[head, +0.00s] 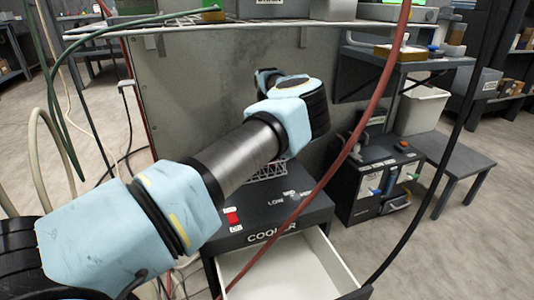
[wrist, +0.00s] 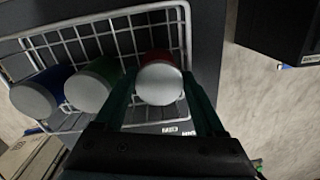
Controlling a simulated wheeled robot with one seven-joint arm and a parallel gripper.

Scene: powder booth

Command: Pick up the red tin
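The red tin (wrist: 152,57) stands in a white wire basket (wrist: 117,22) in the wrist view, its pale round end facing the camera. My gripper (wrist: 160,82) has one dark green finger on each side of this tin. The fingers look very close to its sides, but I cannot tell whether they press on it. The tin's far side is hidden. In the head view the basket (head: 268,170) shows partly beneath my arm, on the black cooler (head: 290,213); my fingers and the tins are hidden there.
A green tin (wrist: 90,88) and a blue tin (wrist: 36,96) stand in the same basket, left of the red one. The cooler's white drawer (head: 290,275) is open. A red hose (head: 352,145) and a black cable (head: 440,160) hang across the head view.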

